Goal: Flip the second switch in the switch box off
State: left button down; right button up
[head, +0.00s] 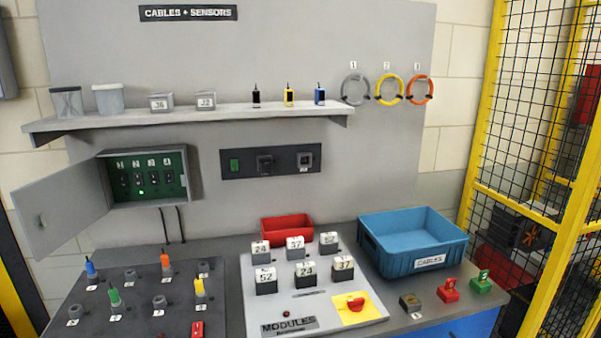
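The switch box (194,173) is mounted on the grey wall panel at the left, with its grey door (58,207) swung open to the left. Inside is a green board with a row of several dark switches under small white labels. The second switch (138,179) from the left sits between the first switch (124,180) and the third switch (154,177). A small green light glows below the second switch. The lever positions are too small to tell. Neither of my grippers is in view.
A shelf (230,112) with jars and sensors is above the box. Below, a dark board (135,280) with coloured pegs, a modules panel (262,305), a red bin (287,228) and a blue crate (412,262) are on the bench. The space before the box looks clear.

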aim_at(138, 182)
jog(key=i+j+z, duration=0.3)
jog(key=j, duration=1.9)
jog(key=k+j+z, duration=0.1)
jog(key=j+z, duration=0.15)
jog(key=j, duration=1.9)
